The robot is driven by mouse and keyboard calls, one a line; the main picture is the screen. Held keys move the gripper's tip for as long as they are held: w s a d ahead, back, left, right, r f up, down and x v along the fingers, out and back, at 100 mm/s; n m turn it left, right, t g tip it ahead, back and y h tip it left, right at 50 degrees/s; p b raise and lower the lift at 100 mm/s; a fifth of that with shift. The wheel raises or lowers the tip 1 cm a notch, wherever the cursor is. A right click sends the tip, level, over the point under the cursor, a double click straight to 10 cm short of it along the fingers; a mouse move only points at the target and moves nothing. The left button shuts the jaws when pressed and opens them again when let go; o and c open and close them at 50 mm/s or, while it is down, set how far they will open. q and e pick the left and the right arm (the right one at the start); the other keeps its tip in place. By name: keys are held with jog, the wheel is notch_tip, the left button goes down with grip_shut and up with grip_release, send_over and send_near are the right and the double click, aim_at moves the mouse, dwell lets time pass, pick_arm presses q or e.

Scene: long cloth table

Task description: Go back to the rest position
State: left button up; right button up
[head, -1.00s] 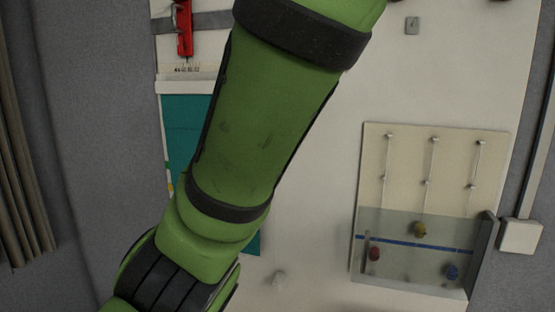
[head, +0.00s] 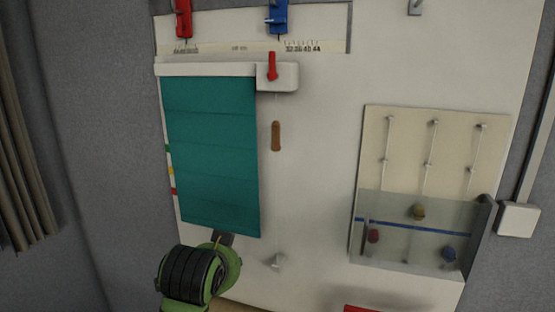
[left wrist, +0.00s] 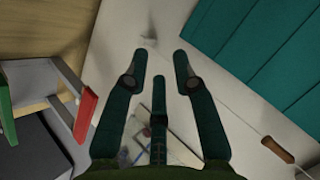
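In the left wrist view my left gripper (left wrist: 160,62) is open, its dark green fingers apart with nothing between them. In the head view part of my green and black left arm (head: 198,272) shows low, just below the teal blind; its fingers cannot be made out clearly there. My right gripper is in neither view.
A white board (head: 320,200) carries a teal blind (head: 210,150), a brown pull (head: 276,136), red (head: 184,18) and blue (head: 278,16) sliders, and a clear-fronted box (head: 415,235) at right. In the left wrist view a grey frame with a red part (left wrist: 85,115) stands at left.

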pick_arm(q)
jog(key=s+a+f+n+g, duration=0.2)
jog(key=s+a+f, duration=0.1)
jog(key=s+f, duration=0.55)
jog(key=s+a+f+n+g, duration=0.25)
jog(key=s+f, duration=0.25)
jog(key=f, duration=0.6)
jog(key=s+a+f+n+g, duration=0.15)
jog(key=s+f, duration=0.25)
jog(key=s, duration=0.5)
jog(key=s+a+f+n+g, duration=0.15)
jog(key=s+f, duration=0.25)
jog(key=s, duration=0.4)
jog(key=s+f+b, duration=0.3)
jog(key=f+b, duration=0.1)
jog(key=f, duration=2.5)
jog(key=s+a+f+g+b, duration=0.1)
jog(key=s+a+f+b, duration=0.1)
jog(key=s+f, duration=1.2)
jog(key=shift+s+a+m+g+y, duration=0.35)
jog(key=shift+s+a, duration=0.2)
jog(key=shift+a, duration=0.25)
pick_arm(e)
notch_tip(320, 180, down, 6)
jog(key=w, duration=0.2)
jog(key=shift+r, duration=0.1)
